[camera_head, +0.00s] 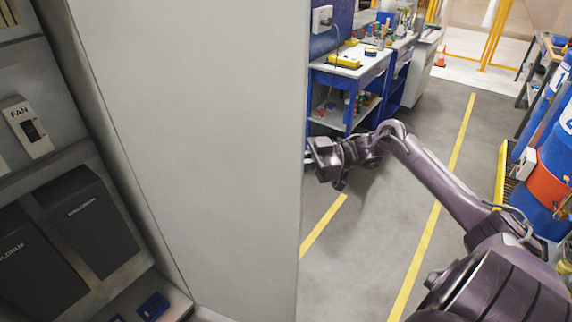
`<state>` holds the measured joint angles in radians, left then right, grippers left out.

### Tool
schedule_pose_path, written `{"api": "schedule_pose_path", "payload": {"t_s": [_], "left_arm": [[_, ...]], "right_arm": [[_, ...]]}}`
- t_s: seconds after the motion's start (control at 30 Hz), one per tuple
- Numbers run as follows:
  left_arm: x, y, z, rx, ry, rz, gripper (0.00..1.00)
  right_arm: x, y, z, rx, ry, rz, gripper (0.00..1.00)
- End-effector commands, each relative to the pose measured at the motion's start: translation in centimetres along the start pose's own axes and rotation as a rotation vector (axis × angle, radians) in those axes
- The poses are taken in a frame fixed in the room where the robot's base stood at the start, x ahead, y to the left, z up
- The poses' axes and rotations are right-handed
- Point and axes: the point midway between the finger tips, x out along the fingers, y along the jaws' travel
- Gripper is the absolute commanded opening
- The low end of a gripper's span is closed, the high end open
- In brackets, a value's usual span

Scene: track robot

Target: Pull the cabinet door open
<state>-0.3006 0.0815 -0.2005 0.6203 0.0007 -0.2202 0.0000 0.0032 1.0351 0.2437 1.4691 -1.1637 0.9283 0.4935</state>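The cabinet door (200,130) is a tall light grey panel standing swung out from the cabinet, with its inner face towards me. The cabinet's inside (75,60) is exposed at the left. My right arm reaches in from the lower right, and my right gripper (312,160) is at the door's free right edge, about mid-height. Its fingertips are partly hidden at or behind that edge, so I cannot tell whether they grip anything. No handle shows on the visible face. My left gripper is out of view.
Cabinet shelves hold a box marked FAN (27,128) and dark cases (88,222). A blue workbench (345,78) stands beyond the door. Blue barrels (545,180) stand at the right. The grey floor with yellow lines (430,235) is clear between them.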

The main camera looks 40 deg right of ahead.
Motion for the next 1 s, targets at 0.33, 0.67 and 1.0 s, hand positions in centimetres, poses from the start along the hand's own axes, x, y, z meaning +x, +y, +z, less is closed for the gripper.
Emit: {"api": "schedule_pose_path", "payload": {"t_s": [0.33,0.67,1.0], "left_arm": [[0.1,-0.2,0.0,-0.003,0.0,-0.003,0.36],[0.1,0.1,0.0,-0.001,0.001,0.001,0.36],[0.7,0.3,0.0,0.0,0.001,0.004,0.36]], "right_arm": [[-0.1,0.0,0.2,0.002,-0.006,-0.002,0.0],[-0.1,0.0,0.1,0.001,-0.004,-0.002,0.3],[-1.2,0.1,0.4,0.003,-0.005,0.0,0.3]]}}
